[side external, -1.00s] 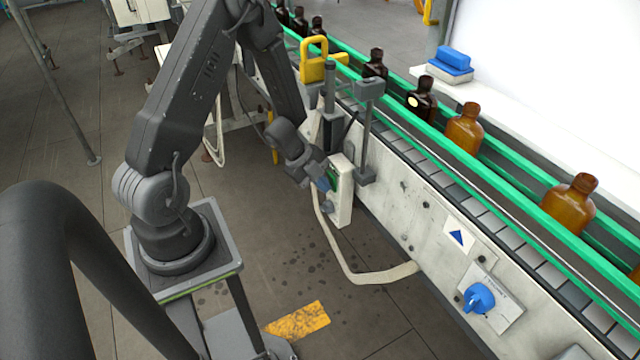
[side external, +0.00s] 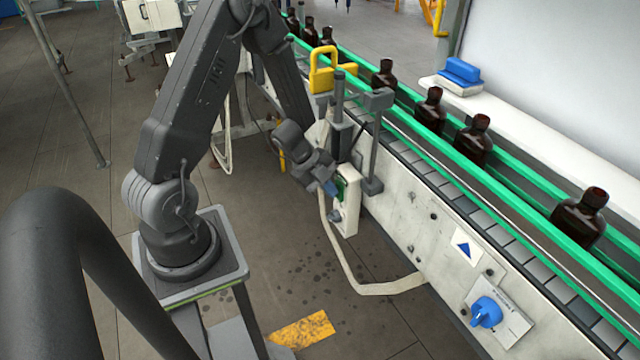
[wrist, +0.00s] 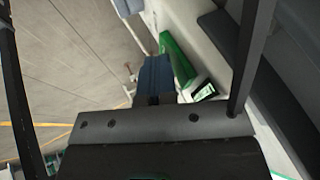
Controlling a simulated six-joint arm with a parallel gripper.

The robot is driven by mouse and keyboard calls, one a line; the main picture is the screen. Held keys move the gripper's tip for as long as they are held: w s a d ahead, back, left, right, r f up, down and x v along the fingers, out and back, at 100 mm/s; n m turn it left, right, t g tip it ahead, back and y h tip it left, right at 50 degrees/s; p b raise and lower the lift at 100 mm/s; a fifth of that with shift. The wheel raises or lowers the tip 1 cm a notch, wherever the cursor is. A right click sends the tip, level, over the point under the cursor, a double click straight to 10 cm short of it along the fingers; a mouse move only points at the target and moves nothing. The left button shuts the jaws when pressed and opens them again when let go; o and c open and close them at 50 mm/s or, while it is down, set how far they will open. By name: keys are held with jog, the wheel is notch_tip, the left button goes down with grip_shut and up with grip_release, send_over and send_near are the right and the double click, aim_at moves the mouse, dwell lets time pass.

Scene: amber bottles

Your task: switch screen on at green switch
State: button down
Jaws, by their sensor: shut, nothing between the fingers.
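A white control box (side external: 346,222) is mounted at the side of the conveyor. The green switch (side external: 342,187) is on its upper front, and it also shows in the wrist view (wrist: 178,62). My gripper (side external: 329,187) is shut and empty, its blue fingertips (wrist: 155,74) right at the green switch. I cannot tell whether they touch it. The gripper partly hides the switch. The large pale screen (side external: 550,70) behind the bottles looks dull grey-white, and the bottles in front of it look dark brown.
Several bottles (side external: 473,140) stand on the conveyor between green rails (side external: 520,205). A yellow padlock-shaped piece (side external: 322,75) and grey posts (side external: 374,140) stand close to my gripper. A blue knob (side external: 486,313) is at lower right. A pale hose (side external: 350,275) hangs below the box.

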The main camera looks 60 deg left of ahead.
jog(key=s+a+r, duration=0.3)
jog(key=s+r, duration=0.4)
jog(key=s, duration=0.2)
jog(key=shift+s+a+r, duration=0.2)
jog(key=shift+a+r, duration=0.1)
jog(key=shift+w+a+f, duration=0.1)
jog(key=shift+w+f, duration=0.05)
jog(key=shift+w, duration=0.1)
jog(key=w+d+f, duration=0.3)
jog(key=w+f, duration=0.5)
jog(key=shift+w+d+f, duration=0.2)
jog(key=shift+d+f, duration=0.15)
